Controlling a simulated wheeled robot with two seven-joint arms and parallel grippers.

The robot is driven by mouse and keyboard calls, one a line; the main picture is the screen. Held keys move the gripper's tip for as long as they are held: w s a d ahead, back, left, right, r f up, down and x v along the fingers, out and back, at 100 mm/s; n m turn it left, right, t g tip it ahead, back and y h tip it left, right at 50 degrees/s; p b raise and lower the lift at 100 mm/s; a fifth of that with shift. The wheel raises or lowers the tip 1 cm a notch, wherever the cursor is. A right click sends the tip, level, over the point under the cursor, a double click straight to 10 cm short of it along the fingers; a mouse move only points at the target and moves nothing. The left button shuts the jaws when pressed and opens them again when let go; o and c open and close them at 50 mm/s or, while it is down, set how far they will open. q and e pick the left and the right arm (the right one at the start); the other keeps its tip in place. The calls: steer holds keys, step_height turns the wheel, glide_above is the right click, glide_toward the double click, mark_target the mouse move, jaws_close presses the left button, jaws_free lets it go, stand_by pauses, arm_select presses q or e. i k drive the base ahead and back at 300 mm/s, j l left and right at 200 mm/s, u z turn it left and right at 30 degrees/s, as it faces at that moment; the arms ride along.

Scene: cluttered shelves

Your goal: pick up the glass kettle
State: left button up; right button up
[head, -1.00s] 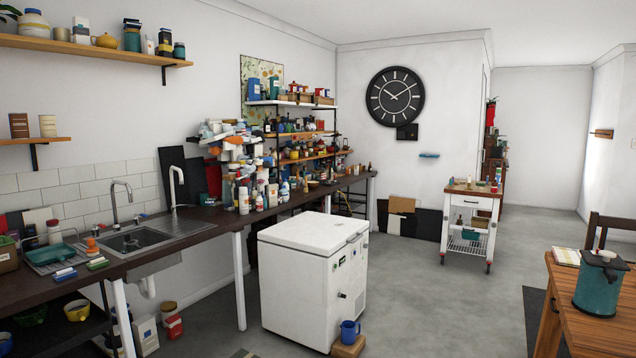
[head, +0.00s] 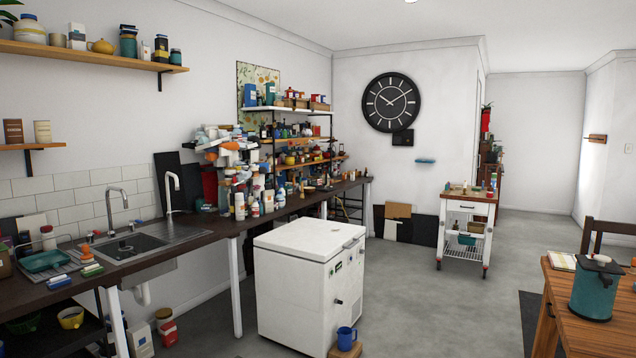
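I cannot make out a glass kettle for certain in the head view; the many small items on the counter and shelves are too small and crowded to tell apart. A teal lidded pot or canister (head: 594,290) with a dark top stands on the wooden table at the right. A small yellow teapot-like item (head: 101,46) sits on the upper left wall shelf. Neither of my grippers shows in the head view.
A dark counter (head: 215,228) with a sink (head: 130,245) runs along the left wall, crowded at its far end. A white chest freezer (head: 310,275) stands in the middle. A white trolley (head: 466,232) stands farther back. Grey floor is free between freezer, trolley and wooden table (head: 560,320).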

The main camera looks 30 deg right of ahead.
mark_target(316, 181)
steer(key=i+l+z, duration=0.95)
steer(key=i+z, duration=0.15)
steer(key=i+l+z, duration=0.25)
steer(key=i+z, duration=0.2)
steer(key=i, duration=0.7)
steer(key=i+j+z, duration=0.2)
steer(key=i+z, duration=0.25)
steer(key=i, duration=1.85)
steer(key=i+l, duration=0.15)
steer(key=i, duration=1.05)
steer(key=i+j+u, duration=0.2)
steer(key=i+u, duration=0.15)
steer(key=i, duration=0.4)
steer(key=i+u, duration=0.35)
steer(key=i, duration=0.45)
steer(key=i+l+u, duration=0.35)
steer(key=i, duration=0.4)
steer(key=j, duration=0.1)
